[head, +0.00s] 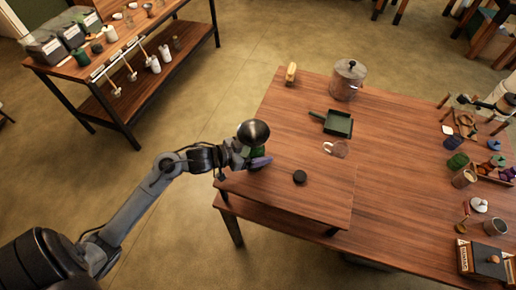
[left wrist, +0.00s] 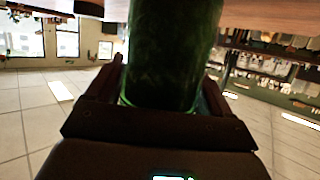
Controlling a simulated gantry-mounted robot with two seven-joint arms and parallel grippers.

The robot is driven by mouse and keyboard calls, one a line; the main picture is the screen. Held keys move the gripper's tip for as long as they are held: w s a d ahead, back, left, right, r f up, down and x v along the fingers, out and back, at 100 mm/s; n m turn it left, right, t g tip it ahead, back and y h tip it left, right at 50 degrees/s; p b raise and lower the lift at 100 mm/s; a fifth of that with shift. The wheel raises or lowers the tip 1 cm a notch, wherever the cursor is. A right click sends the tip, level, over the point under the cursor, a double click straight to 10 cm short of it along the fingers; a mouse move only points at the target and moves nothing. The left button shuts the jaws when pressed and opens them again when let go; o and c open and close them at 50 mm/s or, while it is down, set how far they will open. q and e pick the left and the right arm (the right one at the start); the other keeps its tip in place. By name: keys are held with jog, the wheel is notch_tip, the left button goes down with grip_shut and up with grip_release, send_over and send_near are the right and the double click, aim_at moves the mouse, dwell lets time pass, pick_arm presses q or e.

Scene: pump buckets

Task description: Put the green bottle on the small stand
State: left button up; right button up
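My left gripper (head: 257,160) is over the near left corner of the wooden table. The green bottle (head: 259,152) is mostly hidden by my wrist in the head view. In the left wrist view the green bottle (left wrist: 172,55) fills the space between the two dark fingers of my left gripper (left wrist: 165,95), which appear shut on it.
Several jars and tools crowd the table's right side. The wood around the disc is clear. A shelf table (head: 130,90) stands at upper left.

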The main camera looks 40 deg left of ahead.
pick_arm(q)
jog(key=shift+o, duration=1.3)
jog(key=shift+r, duration=0.1)
jog(key=shift+r, duration=0.1)
jog(key=v, duration=1.2)
jog(key=shift+p, duration=0.3)
